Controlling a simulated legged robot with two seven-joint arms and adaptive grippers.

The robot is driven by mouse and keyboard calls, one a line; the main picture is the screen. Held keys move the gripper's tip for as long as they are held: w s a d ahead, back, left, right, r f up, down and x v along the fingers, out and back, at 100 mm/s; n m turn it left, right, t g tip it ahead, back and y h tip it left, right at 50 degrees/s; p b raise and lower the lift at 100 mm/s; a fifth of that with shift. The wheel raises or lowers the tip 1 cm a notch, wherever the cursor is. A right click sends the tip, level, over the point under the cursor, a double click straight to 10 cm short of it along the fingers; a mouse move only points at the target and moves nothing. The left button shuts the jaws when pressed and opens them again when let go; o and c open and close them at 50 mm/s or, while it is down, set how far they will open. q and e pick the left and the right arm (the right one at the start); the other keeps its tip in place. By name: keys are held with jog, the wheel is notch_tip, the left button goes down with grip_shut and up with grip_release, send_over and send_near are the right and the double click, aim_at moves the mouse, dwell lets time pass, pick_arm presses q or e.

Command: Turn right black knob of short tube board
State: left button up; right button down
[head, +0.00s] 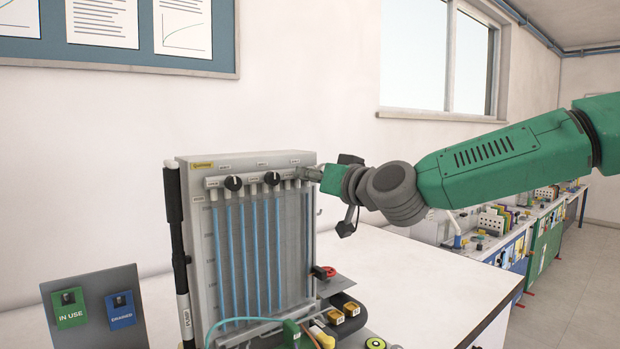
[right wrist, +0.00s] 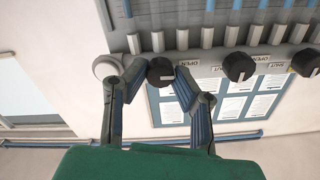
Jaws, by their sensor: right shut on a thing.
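The tube board (head: 308,230) is a grey upright panel with several blue-filled tubes and a row of black knobs along its top. The left knob (head: 233,183) and the middle knob (head: 272,178) show clear in the head view. My right gripper (head: 308,173) reaches in from the right to the board's top right corner and hides the knob there. In the right wrist view its two fingers are closed on the sides of the right black knob (right wrist: 160,72), which has a pale pointer mark. My left gripper is out of view.
A black tube marked PUMP (head: 175,215) runs down the board's left side. A grey stand (head: 95,305) with IN USE and DRAINED tags is at the lower left. Small fittings lie by the board's base. The white bench (head: 420,290) is clear at the right.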

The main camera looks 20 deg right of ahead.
jog(key=shift+w+d+f+m+b, duration=0.15)
jog(key=shift+m+b, duration=1.85)
jog(key=shift+m, duration=2.4)
jog(key=shift+s+a+f+m+b, duration=0.15)
jog(key=shift+m+b, duration=1.8)
jog(key=shift+m, duration=2.45)
jog(key=shift+w+d, duration=0.1)
jog(key=c, duration=1.3)
grip_release()
jog(key=shift+w+d, duration=0.1)
jog(key=v, duration=1.2)
jog(key=shift+d, duration=0.15)
